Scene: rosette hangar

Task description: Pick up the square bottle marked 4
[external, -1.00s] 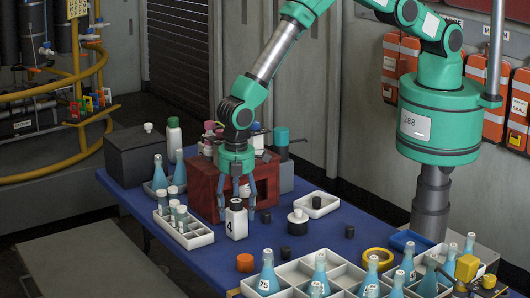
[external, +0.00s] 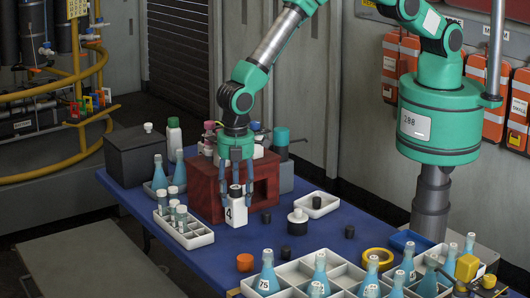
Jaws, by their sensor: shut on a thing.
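The square bottle marked 4 (external: 237,213) is white with a black cap and a dark 4 on its front. It stands upright at the front of the dark red box, and its base looks on or very close to the blue table (external: 190,262). My gripper (external: 236,192) comes straight down from above. Its fingers are shut on the bottle's upper part, one on each side of the cap and shoulder. The far side of the grip is hidden.
The dark red open box (external: 205,190) stands close behind the bottle. A white divided tray (external: 200,239) with small bottles is at left. A large divided tray (external: 345,270) fills the front right.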

